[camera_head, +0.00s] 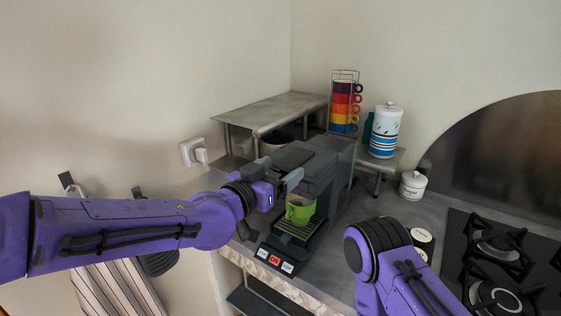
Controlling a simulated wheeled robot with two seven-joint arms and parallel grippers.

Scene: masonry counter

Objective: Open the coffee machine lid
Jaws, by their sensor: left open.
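The dark grey coffee machine (325,178) stands on the counter in the middle of the head view. Its lid (291,158) is the dark flat piece on top, and it looks closed. A green mug (300,209) stands under the machine's head, above the drip tray. My left gripper (280,172) is open at the front top edge of the machine, close to the lid. I cannot tell whether its fingers touch the lid. My right arm shows at the lower right, but its gripper is not visible.
A metal shelf (262,113) stands behind the machine. A rack of stacked coloured cups (346,104) and a striped canister (384,132) are behind it to the right. A small white jar (413,186) and a gas hob (510,262) are at the right. A plug (196,152) is on the left wall.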

